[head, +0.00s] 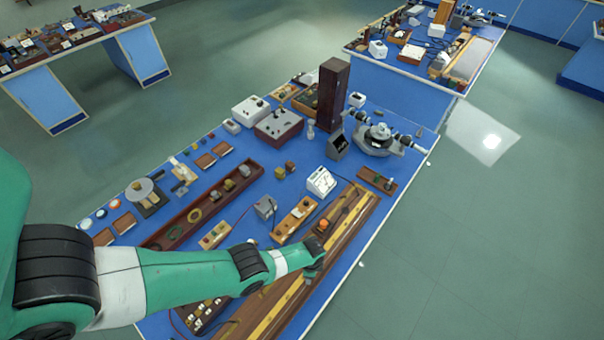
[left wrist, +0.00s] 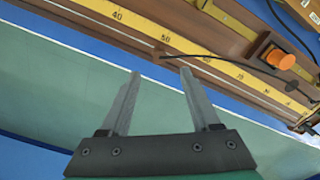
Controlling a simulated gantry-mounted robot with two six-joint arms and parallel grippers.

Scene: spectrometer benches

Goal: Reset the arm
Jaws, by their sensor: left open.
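My green left arm comes in from the left in the head view, and its gripper (head: 316,262) is above the front edge of the blue bench near a long wooden rail with a yellow scale (head: 275,308). In the left wrist view the left gripper (left wrist: 158,75) has its two fingers apart with nothing between them. The scale rail (left wrist: 150,35) runs beyond the fingertips, with an orange knob (left wrist: 279,58) on a dark block at the right. The knob also shows in the head view (head: 323,224). My right gripper is in neither view.
The blue bench (head: 235,147) is crowded. A tall dark wooden box (head: 331,92) and a grey spectrometer (head: 377,138) stand toward its far end. A thin dark cable (left wrist: 215,60) crosses the rail near the fingertips. Clear floor (head: 480,240) lies to the right.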

